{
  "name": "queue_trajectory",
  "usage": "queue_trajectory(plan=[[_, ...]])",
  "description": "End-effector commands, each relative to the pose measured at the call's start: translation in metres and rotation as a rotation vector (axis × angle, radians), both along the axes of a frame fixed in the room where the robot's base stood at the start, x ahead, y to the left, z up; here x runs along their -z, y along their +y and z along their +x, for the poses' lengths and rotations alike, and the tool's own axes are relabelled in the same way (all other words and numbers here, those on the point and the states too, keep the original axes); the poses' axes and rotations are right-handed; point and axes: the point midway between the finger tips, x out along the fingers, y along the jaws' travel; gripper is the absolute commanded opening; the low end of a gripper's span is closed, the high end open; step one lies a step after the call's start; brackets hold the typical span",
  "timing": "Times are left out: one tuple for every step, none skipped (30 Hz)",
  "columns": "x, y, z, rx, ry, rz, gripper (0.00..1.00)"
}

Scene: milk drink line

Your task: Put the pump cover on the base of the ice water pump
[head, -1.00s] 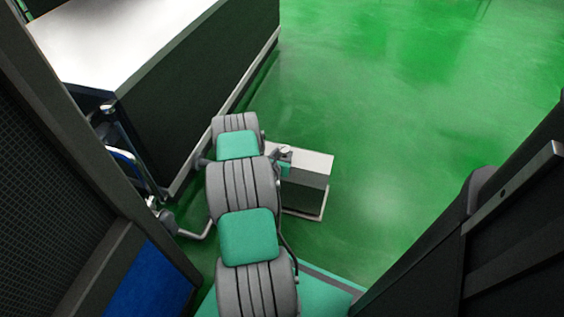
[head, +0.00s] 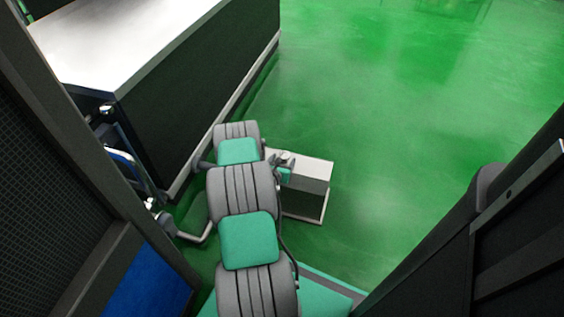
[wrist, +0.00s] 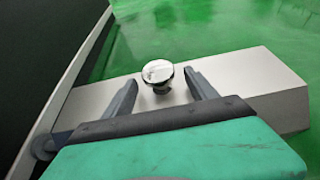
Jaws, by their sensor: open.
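The pump cover, as I take it, is a box (head: 315,171) with a pale top and a dark side, at the middle of the head view beyond my arm. In the wrist view its pale top (wrist: 240,72) carries a round shiny metal knob (wrist: 158,71). My gripper (wrist: 160,80) is open, with one finger on each side of the knob. The left finger has a gap to it; the right finger is closer, and contact cannot be told. In the head view my gripper (head: 283,162) is small and partly hidden by my arm. I cannot identify the pump base for certain.
A long dark cabinet (head: 195,95) with a pale top stands at the left. Bent metal pipes (head: 190,232) and fittings lie left of my arm. Open green floor (head: 400,130) spreads to the right and back.

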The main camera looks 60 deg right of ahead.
Motion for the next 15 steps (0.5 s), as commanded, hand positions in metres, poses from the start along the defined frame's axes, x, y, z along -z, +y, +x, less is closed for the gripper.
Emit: queue_trajectory(plan=[[-0.004, 0.000, 0.000, 0.000, 0.000, 0.000, 0.67], [-0.004, 0.003, 0.000, -0.001, 0.001, 0.001, 0.67], [-0.006, 0.008, -0.001, -0.001, 0.002, 0.002, 0.67], [-0.009, 0.013, -0.001, -0.002, 0.002, 0.003, 0.67], [-0.012, 0.018, -0.002, -0.002, 0.004, 0.002, 0.67], [-0.016, 0.027, -0.003, -0.005, 0.004, 0.001, 0.67], [-0.019, 0.034, -0.004, -0.006, 0.003, 0.001, 0.67], [-0.022, 0.042, -0.004, -0.006, 0.005, 0.003, 0.67], [-0.027, 0.052, -0.006, -0.006, 0.004, 0.002, 0.67], [-0.030, 0.059, -0.007, -0.007, 0.004, 0.001, 0.67], [-0.032, 0.067, -0.009, -0.007, 0.004, 0.003, 0.67], [-0.036, 0.076, -0.010, -0.006, 0.004, 0.002, 0.67], [-0.039, 0.082, -0.011, -0.006, 0.004, 0.002, 0.67], [-0.041, 0.087, -0.012, -0.006, 0.003, 0.001, 0.67], [-0.043, 0.094, -0.013, -0.005, 0.004, 0.002, 0.67]])
